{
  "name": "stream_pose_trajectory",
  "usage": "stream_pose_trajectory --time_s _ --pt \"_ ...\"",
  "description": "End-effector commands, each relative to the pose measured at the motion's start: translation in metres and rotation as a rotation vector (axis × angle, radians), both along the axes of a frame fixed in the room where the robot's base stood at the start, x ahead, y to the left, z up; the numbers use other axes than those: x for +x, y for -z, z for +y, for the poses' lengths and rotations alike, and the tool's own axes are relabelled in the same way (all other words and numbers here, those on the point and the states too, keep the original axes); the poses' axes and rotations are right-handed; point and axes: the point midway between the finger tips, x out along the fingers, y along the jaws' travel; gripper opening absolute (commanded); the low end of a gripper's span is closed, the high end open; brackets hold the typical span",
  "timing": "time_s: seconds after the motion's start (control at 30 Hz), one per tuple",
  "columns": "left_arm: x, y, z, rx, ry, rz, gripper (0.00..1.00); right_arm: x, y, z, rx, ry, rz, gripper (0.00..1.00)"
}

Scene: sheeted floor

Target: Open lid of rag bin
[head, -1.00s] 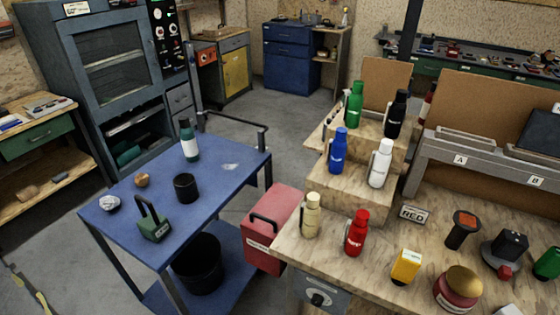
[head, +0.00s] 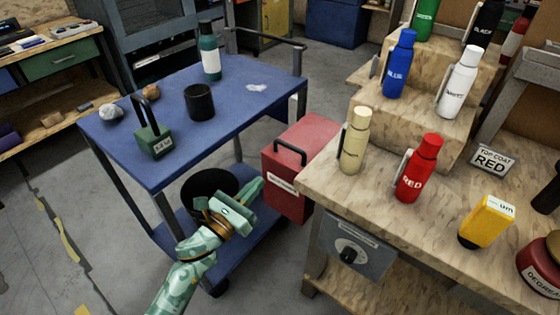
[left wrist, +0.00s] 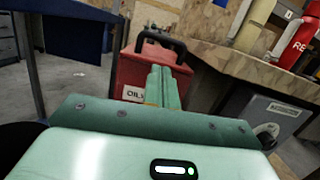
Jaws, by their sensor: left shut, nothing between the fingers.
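The rag bin is a red box (head: 284,195) with a black handle on its lid (head: 306,139) and a white label on its front. It stands between the blue cart and the wooden bench, and its lid looks closed. In the left wrist view the red bin (left wrist: 136,72) is straight ahead, with part of its label reading "OIL" and its handle (left wrist: 160,44) on top. My left gripper (head: 258,187) is shut and empty, just left of the bin's front. Its fingers (left wrist: 163,85) cover part of the bin in the wrist view. My right gripper is not in view.
The blue cart (head: 170,150) holds a green weight, a black cup, a bottle and small lumps; a black bucket (head: 203,188) is on its lower shelf. The wooden bench (head: 350,205) to the right carries several bottles. A grey box with a knob (head: 352,250) hangs beneath it.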

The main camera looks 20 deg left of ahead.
Motion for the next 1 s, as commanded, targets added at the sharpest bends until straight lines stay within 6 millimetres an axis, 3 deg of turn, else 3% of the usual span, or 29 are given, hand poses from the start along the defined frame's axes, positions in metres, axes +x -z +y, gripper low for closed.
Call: stream_pose_trajectory --time_s 0.17,0.7,1.0 --pt "0.007 -0.001 -0.003 0.066 -0.011 -0.026 0.00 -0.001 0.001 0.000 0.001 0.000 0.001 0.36" --pt "0.085 -0.015 -0.031 0.063 -0.012 -0.022 0.00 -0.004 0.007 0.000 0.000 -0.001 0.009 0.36" --pt "0.092 -0.018 -0.034 0.062 -0.013 -0.021 0.00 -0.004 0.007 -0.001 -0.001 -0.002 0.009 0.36"
